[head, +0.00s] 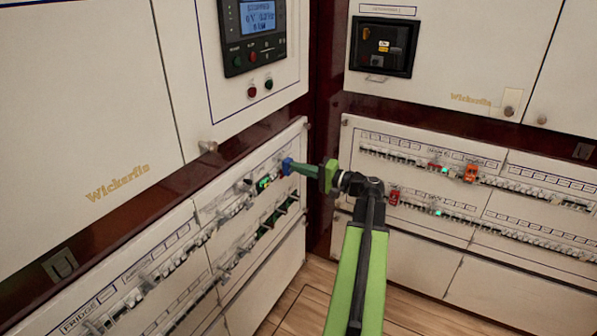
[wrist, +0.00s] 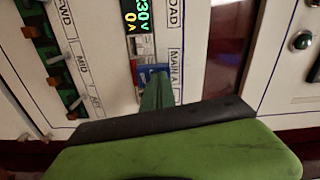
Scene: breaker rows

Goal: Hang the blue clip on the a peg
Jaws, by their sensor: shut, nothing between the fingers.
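The blue clip (head: 286,166) is on the left breaker panel, near its right end in the upper row. In the wrist view the blue clip (wrist: 152,70) sits beside the printed "MAIN A" label (wrist: 175,66). My gripper (head: 293,168) reaches left to the panel, with its tips right at the clip. In the wrist view my gripper (wrist: 158,84) is shut, its fingers together just in front of the clip and partly covering it. The peg itself is hidden or too small to make out. I cannot tell whether the tips touch the clip.
A small lit display (wrist: 134,18) is just above the clip in the wrist view. Red and orange clips (head: 471,173) sit on the right breaker panel. A latch knob (head: 208,146) juts from the left cabinet. Wooden floor (head: 300,305) lies open below.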

